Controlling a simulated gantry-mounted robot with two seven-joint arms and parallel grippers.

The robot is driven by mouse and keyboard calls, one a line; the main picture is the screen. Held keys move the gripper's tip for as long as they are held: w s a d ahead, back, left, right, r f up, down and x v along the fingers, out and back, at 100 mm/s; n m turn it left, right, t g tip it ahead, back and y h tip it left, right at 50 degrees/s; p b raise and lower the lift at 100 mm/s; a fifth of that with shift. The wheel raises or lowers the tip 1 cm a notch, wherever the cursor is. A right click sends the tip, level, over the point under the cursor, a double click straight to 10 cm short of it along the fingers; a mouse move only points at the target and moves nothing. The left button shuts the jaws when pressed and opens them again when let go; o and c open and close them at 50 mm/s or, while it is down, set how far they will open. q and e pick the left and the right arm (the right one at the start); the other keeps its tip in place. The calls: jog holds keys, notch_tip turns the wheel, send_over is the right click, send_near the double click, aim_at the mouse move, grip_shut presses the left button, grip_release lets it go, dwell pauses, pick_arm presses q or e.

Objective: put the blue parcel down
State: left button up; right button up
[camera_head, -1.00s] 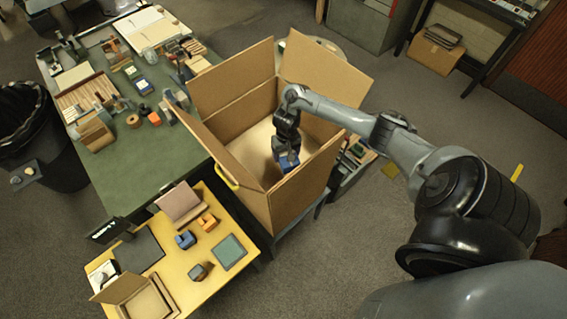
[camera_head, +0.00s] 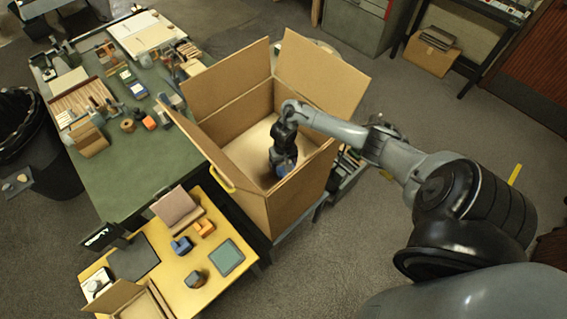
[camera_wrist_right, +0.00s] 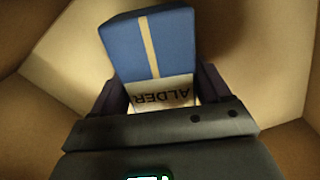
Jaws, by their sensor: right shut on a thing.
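The blue parcel (camera_wrist_right: 150,45) has a tan stripe and a white label reading "ALDER". In the right wrist view it sits between the two dark fingers of my right gripper (camera_wrist_right: 165,100), which is shut on it. In the head view my right gripper (camera_head: 281,160) reaches down inside a large open cardboard box (camera_head: 245,195), and a bit of the blue parcel (camera_head: 285,168) shows below it. I cannot tell whether the parcel touches the box floor. My left gripper is not in view.
The box's flaps (camera_head: 322,75) stand up and outward around the opening. A green table (camera_head: 120,185) with tools and blocks is at left. A yellow table (camera_head: 215,285) with small blocks and a tablet-like pad (camera_head: 226,257) is in front.

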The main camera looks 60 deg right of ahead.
jog(key=o, duration=1.3)
jog(key=shift+c, duration=0.2)
jog(key=shift+r, duration=0.6)
notch_tip(320, 180, up, 10)
jog(key=p, duration=0.5)
jog(key=shift+f, duration=0.15)
jog(key=shift+r+p, duration=0.55)
jog(key=shift+r, duration=0.1)
jog(key=shift+r, duration=0.1)
